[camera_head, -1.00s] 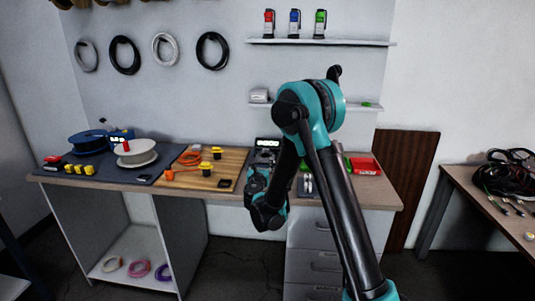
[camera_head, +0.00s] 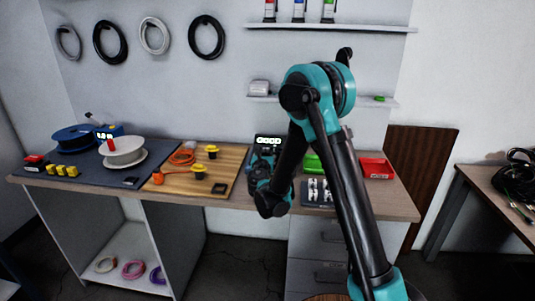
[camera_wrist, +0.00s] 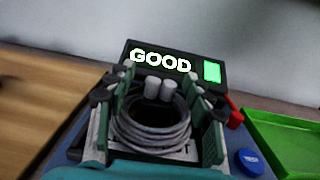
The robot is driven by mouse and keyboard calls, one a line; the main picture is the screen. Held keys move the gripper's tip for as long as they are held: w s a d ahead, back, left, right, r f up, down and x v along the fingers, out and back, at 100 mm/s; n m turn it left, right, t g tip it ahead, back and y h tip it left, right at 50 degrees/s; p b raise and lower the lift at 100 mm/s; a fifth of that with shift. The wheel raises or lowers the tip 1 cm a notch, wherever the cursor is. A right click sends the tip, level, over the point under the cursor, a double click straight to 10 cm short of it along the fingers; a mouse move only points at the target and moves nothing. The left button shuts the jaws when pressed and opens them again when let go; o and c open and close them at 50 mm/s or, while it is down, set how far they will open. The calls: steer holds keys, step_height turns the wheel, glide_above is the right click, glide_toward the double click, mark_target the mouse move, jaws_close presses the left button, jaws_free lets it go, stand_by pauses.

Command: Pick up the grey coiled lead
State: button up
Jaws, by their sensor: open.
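The grey coiled lead (camera_wrist: 150,138) shows in the wrist view as a ring of several turns, with two pale grey cylindrical ends standing up at its back. It sits at the tester (camera_wrist: 193,66), which has a dark display reading GOOD and a lit green block. My gripper (camera_wrist: 158,100) is open, with one finger on each side of the coil; I cannot tell whether they touch it. In the head view the tester's display (camera_head: 268,141) shows behind my arm, and my arm hides the lead there.
A green tray (camera_wrist: 285,140) and a blue button (camera_wrist: 250,160) lie right of the tester. A wooden board (camera_head: 228,166) with an orange cable (camera_head: 183,157) is left of it. A red tray (camera_head: 376,168) stands farther right. Several coils, one grey (camera_head: 68,42), hang on the wall.

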jaws_close()
stand_by(0.3)
steer(key=shift+r, duration=0.1)
step_height(320, 180, up, 20)
stand_by(0.7)
